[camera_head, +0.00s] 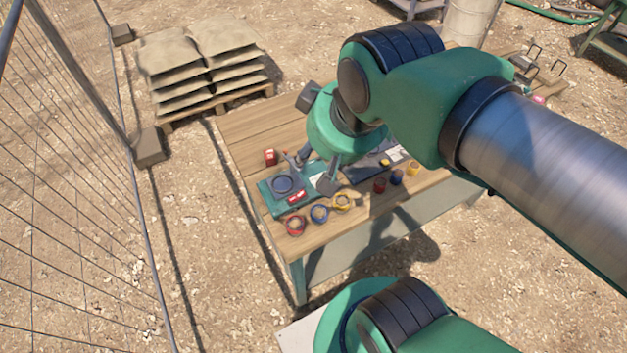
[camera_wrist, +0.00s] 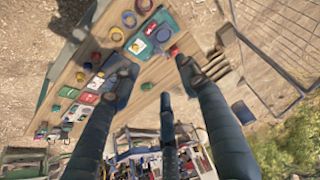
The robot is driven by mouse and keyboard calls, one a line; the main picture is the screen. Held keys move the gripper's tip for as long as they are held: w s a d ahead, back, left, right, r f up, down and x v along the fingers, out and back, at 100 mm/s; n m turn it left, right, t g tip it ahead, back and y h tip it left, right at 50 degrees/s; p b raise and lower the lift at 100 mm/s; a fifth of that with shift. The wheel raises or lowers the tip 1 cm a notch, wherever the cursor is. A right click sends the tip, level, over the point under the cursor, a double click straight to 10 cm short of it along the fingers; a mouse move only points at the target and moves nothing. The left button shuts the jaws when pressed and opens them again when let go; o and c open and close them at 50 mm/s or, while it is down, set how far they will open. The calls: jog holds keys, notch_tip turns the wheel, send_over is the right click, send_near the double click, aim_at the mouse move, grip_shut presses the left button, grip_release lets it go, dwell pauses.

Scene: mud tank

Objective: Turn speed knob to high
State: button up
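A green device (camera_head: 268,203) sits on the left part of the wooden table. It has a dark round part (camera_head: 283,184) on top and a red label (camera_head: 297,196) at its front. I cannot tell for sure which part is the speed knob, or its setting. The device also shows at the top of the wrist view (camera_wrist: 148,44). My gripper (camera_head: 312,170) is over the back right side of the device. Its fingers are spread wide with nothing between them in the wrist view (camera_wrist: 154,70). The fingers appear apart from the device.
A small red object (camera_head: 270,157) stands behind the device. Red (camera_head: 295,224), blue (camera_head: 320,213) and yellow rings (camera_head: 342,202) lie in front. Small cups (camera_head: 396,177) and a dark panel (camera_head: 365,172) are to the right. A wire fence (camera_head: 70,180) stands at the left.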

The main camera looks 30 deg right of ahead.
jog(key=w+d+f+n+g, duration=0.1)
jog(key=w+d+f, duration=0.25)
jog(key=w, duration=0.25)
jog(key=w+d+f+g, duration=0.2)
jog(key=w+f, duration=0.3)
jog(key=w+d+f+g, duration=0.1)
jog(key=w+d+f, duration=0.2)
jog(key=f, duration=0.4)
jog(key=w+d+f+n+g, duration=0.1)
jog(key=w+d+f, duration=0.3)
jog(key=f, duration=0.4)
jog(key=shift+d+f+n+p, duration=0.15)
jog(key=shift+f+n+p, duration=0.1)
jog(key=shift+n+p, duration=0.05)
jog(key=shift+f, duration=0.1)
notch_tip(320, 180, down, 14)
jog(key=shift+r+b, duration=0.2)
jog(key=shift+b, duration=1)
grip_shut()
